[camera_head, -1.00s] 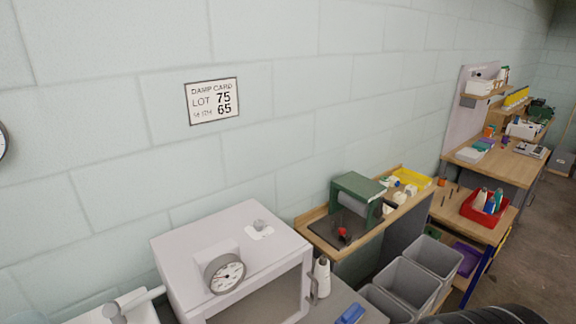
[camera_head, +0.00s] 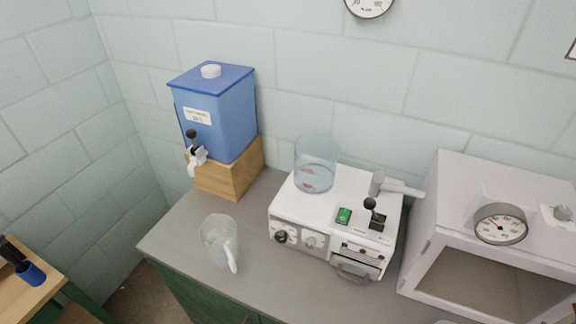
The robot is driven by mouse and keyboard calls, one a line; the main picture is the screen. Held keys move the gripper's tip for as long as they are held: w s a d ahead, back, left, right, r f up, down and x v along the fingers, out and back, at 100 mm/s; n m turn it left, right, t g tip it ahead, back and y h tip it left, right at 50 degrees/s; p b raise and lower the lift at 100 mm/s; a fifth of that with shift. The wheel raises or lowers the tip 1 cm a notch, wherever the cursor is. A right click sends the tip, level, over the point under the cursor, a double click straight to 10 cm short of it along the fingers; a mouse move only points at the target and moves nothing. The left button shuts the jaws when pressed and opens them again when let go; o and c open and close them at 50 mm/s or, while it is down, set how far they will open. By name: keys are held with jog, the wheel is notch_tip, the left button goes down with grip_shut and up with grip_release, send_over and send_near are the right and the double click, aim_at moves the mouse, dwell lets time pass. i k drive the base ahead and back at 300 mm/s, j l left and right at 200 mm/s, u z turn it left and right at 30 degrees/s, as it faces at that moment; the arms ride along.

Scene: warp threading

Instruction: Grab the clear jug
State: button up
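The clear jug (camera_head: 214,236) stands upright on the grey counter (camera_head: 262,203), left of the white machine and in front of the blue water tank. Its handle (camera_head: 231,258) points toward the front right. It looks see-through; I cannot tell how much liquid it holds. My gripper is not in view.
A blue tank (camera_head: 221,113) with a tap (camera_head: 196,155) sits on a wooden block (camera_head: 232,171) behind the jug. A white machine (camera_head: 318,238) with a clear cylinder (camera_head: 315,164) on top stands right. A white cabinet (camera_head: 493,235) is further right. Counter around the jug is clear.

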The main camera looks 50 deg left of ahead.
aim_at(225, 248)
jog(key=u, duration=1.7)
